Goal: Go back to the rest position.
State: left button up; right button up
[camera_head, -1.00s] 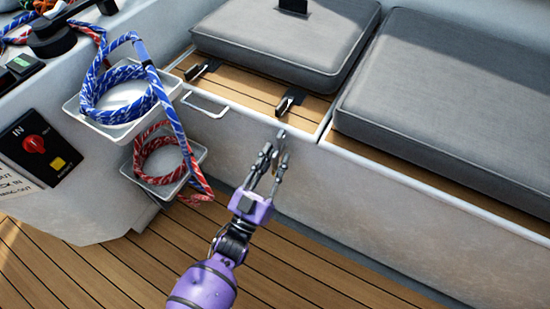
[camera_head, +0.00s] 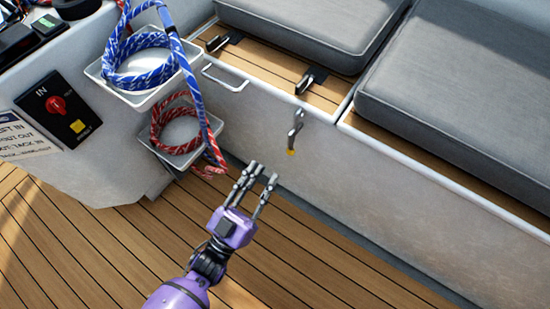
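My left gripper (camera_head: 256,184), purple with grey fingers, is over the teak deck in front of the white seat locker wall. Its fingers are spread apart with nothing between them. It is apart from the small metal lever (camera_head: 295,131) on the locker wall, which stands above and to the right of the fingertips. A yellow spot shows at the lever's lower end. My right gripper is not in view.
A blue rope coil (camera_head: 139,62) lies in the upper white tray (camera_head: 145,103). A red rope coil (camera_head: 176,122) lies in the lower tray (camera_head: 207,137). A black panel (camera_head: 57,107) with a red knob is at left. Grey cushions (camera_head: 470,95) top the seats. The teak deck (camera_head: 95,255) is clear.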

pick_arm(q)
jog(key=shift+s+a, duration=0.25)
jog(key=shift+s, duration=0.25)
jog(key=shift+s+a, duration=0.25)
jog(key=shift+s, duration=0.2)
